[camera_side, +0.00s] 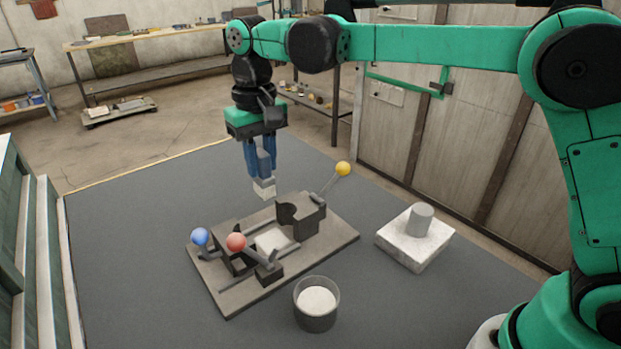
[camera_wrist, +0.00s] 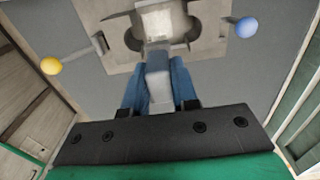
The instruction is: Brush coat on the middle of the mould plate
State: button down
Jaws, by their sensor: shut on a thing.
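My gripper (camera_side: 262,172), with blue fingers, points down and is shut on a grey-handled brush (camera_side: 264,188) with pale bristles. It also shows from behind in the wrist view (camera_wrist: 157,68). In the side view the bristles hang in the air over the far side of the mould, apart from it. The pale mould plate (camera_side: 271,240) lies between two dark mould blocks. In the wrist view the mould plate (camera_wrist: 165,22) lies just past the brush tip, which partly covers it. I cannot tell the exact height of the bristles above it.
The mould stands on a grey base board (camera_side: 335,243) with yellow (camera_side: 343,168), red (camera_side: 236,242) and blue (camera_side: 200,236) ball levers sticking up. A clear cup (camera_side: 316,305) with white contents is in front. A white block (camera_side: 412,245) bearing a grey cylinder (camera_side: 420,218) stands right.

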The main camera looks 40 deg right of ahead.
jog(key=shift+f, duration=4.85)
jog(key=shift+f, duration=0.6)
jog(key=shift+d, duration=0.15)
jog(key=shift+d, duration=0.5)
jog(key=shift+a, duration=0.1)
jog(key=shift+a, duration=1.2)
jog(key=shift+d, duration=1.3)
jog(key=shift+a, duration=1.3)
jog(key=shift+d, duration=0.1)
